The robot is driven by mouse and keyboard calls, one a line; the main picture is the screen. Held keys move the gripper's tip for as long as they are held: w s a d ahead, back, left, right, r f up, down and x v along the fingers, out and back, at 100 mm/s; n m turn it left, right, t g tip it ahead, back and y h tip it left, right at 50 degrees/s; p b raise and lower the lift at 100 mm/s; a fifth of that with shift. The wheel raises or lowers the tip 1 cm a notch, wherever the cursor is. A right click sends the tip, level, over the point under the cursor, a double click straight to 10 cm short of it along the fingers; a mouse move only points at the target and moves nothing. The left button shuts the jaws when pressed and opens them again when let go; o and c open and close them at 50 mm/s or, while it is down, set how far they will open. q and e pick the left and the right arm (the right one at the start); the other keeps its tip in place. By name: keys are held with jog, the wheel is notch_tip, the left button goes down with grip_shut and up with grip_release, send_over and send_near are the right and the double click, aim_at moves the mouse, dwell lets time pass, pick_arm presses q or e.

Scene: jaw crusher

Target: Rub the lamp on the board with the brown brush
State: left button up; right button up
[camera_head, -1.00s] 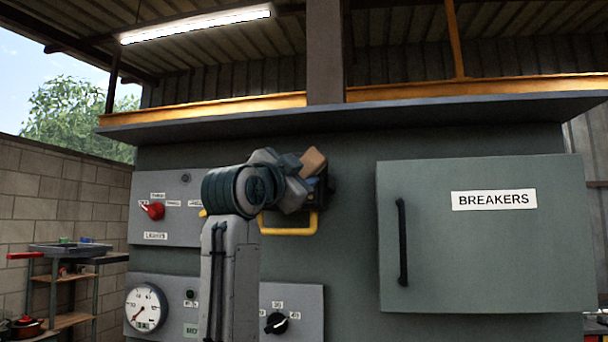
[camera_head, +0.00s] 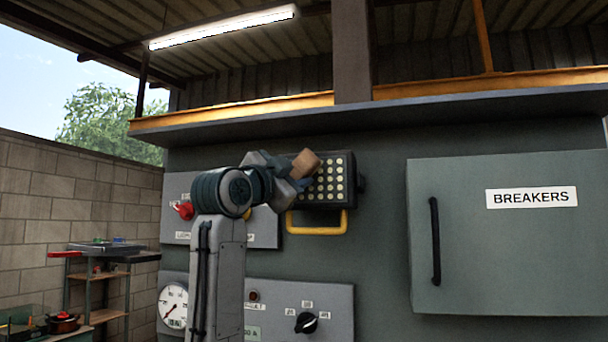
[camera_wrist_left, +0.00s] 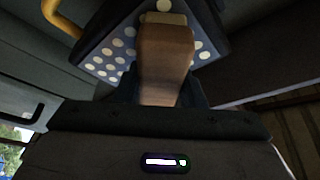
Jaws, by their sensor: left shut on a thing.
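The lamp (camera_head: 335,189) is a dark box with a grid of round pale lights and a yellow handle below, mounted on the grey-green board (camera_head: 380,240). My left gripper (camera_head: 299,176) is in front of the lamp's left side, shut on the brown brush (camera_head: 305,163). In the left wrist view, the brush (camera_wrist_left: 165,55) points at the lit face of the lamp (camera_wrist_left: 118,45) and overlaps it. I cannot tell whether the brush touches the face. My arm hides the lamp's left part in the head view. My right gripper is not in view.
A panel with a red switch (camera_head: 184,210) is left of the lamp. Below are a gauge (camera_head: 173,305) and a black knob (camera_head: 306,322). The breakers door (camera_head: 505,235) with its black handle stands to the right. A ledge (camera_head: 400,108) juts out above.

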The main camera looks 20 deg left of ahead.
pick_arm(q)
jog(key=shift+d, duration=0.1)
jog(key=shift+s+f+b, duration=0.15)
jog(key=shift+s+b, duration=0.3)
jog(key=shift+s, duration=0.1)
jog(key=shift+s+b, duration=0.85)
jog(key=shift+s, duration=1.5)
jog(key=s+b, duration=0.1)
jog(key=s, duration=0.2)
